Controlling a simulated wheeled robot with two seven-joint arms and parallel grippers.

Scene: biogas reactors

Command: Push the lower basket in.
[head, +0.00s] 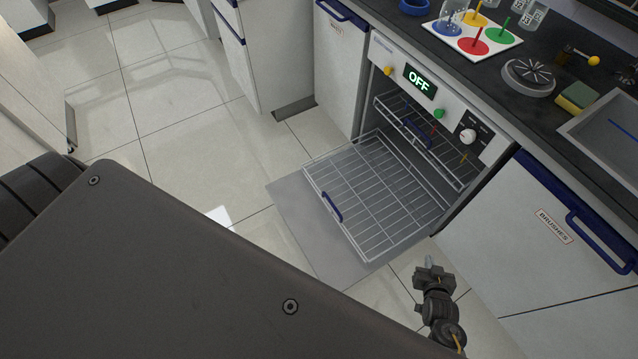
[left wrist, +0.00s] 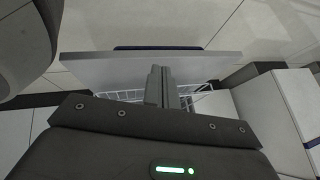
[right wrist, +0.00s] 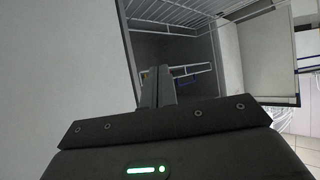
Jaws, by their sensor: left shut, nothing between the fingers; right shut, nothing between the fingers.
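The lower basket (head: 380,195), a grey wire rack with a blue handle (head: 332,207) at its front, is pulled out above the lowered door (head: 300,228) of the washer. The upper basket (head: 418,137), also with a blue handle, sits inside the washer opening. My right gripper (head: 429,262) is shut and empty, to the right of the lower basket and apart from it in the head view. Its fingers (right wrist: 157,85) also show in the right wrist view. My left gripper (left wrist: 159,85) is shut and empty; white wire bars (left wrist: 200,100) show behind its fingers. It is hidden in the head view.
The washer's panel (head: 440,92) reads OFF. A cabinet labelled BRUSHES (head: 560,235) stands to its right, and another cabinet (head: 340,65) to its left. The counter above holds a tray with coloured discs (head: 474,38) and a sponge (head: 577,95). Tiled floor (head: 180,140) is clear at left.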

